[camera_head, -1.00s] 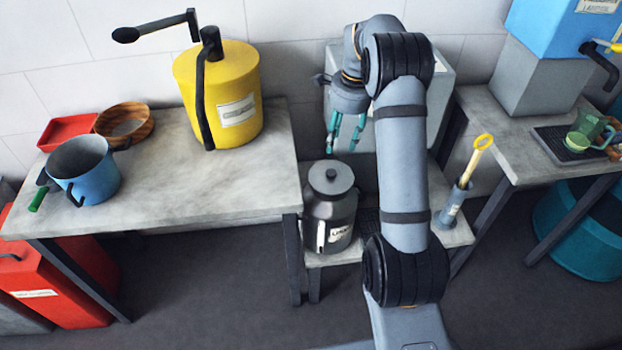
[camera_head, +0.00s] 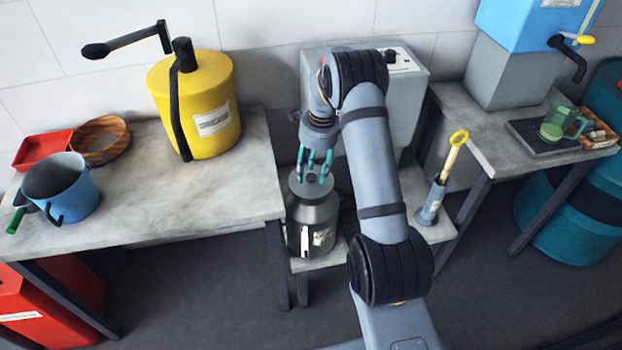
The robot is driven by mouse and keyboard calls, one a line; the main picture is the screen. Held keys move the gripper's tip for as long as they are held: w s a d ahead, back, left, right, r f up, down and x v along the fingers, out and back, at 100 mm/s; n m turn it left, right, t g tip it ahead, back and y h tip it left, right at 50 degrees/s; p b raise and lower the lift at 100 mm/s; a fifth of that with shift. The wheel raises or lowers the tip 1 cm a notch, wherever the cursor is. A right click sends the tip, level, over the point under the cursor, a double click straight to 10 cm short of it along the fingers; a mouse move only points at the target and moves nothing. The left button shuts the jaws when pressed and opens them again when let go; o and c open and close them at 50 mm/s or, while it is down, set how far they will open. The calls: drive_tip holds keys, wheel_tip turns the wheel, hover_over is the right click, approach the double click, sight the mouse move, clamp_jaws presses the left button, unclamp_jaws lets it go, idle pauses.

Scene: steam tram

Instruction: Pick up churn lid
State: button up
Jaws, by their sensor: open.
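The churn (camera_head: 318,226) is a dark grey metal can with a label, upright on a low shelf between the two tables. Its round grey churn lid (camera_head: 299,187) sits on top, with a small dark knob in the middle. My gripper (camera_head: 312,180) points down over the lid with its teal fingers apart and nothing between them. The fingertips are around or just above the knob and partly hide the lid. I cannot tell whether they touch it.
The left table (camera_head: 190,205) carries a yellow crank drum (camera_head: 200,105), a blue jug (camera_head: 68,190), a red tray (camera_head: 42,148) and a wooden bowl (camera_head: 100,138). A yellow-handled tool stands in a grey holder (camera_head: 430,203) right of the churn. A grey box (camera_head: 405,100) stands behind my arm.

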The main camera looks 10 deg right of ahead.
drive_tip(key=shift+f, duration=0.2)
drive_tip(key=shift+c, duration=1)
clamp_jaws()
